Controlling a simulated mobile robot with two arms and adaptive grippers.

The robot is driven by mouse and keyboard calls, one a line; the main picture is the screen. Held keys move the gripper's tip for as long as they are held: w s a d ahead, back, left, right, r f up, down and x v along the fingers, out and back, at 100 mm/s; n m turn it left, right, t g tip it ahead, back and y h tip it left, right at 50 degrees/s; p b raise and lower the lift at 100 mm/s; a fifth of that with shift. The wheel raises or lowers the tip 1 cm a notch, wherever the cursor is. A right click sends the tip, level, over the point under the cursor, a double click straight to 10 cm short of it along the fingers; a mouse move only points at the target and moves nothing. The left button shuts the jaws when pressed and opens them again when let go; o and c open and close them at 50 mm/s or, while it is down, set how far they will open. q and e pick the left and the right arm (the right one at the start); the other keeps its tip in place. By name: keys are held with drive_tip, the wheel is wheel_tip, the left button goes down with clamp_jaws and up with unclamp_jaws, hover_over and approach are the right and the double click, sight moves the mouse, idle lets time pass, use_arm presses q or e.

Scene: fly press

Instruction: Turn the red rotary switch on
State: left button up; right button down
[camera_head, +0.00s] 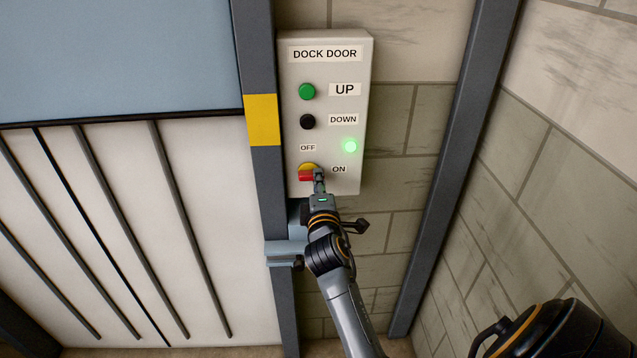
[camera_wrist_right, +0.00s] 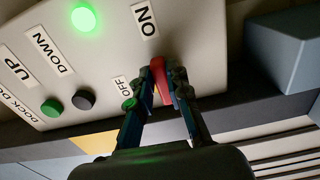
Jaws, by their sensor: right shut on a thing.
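The red rotary switch (camera_head: 306,176) sits on a yellow plate low on the control box, between the OFF label (camera_head: 308,148) and the ON label (camera_head: 339,169). My right gripper (camera_head: 318,178) reaches up to it from below and covers part of it. In the right wrist view the red handle (camera_wrist_right: 158,70) lies between the fingertips of my right gripper (camera_wrist_right: 155,82), which is shut on it. The fingers partly hide the handle, so its exact angle is hard to tell. A green lamp (camera_head: 350,146) on the box glows. My left gripper is not in view.
The pale DOCK DOOR box (camera_head: 350,60) also carries a green UP button (camera_head: 307,91) and a black DOWN button (camera_head: 307,122). A dark post with a yellow band (camera_head: 262,119) stands just left. A grey bracket (camera_head: 285,250) juts out below the box.

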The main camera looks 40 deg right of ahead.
idle(0.4)
drive_tip(key=c, duration=1.3)
unclamp_jaws()
drive_tip(key=v, duration=0.7)
drive_tip(key=shift+s+a, duration=0.1)
drive_tip(key=shift+s, duration=0.15)
drive_tip(key=shift+f, duration=0.15)
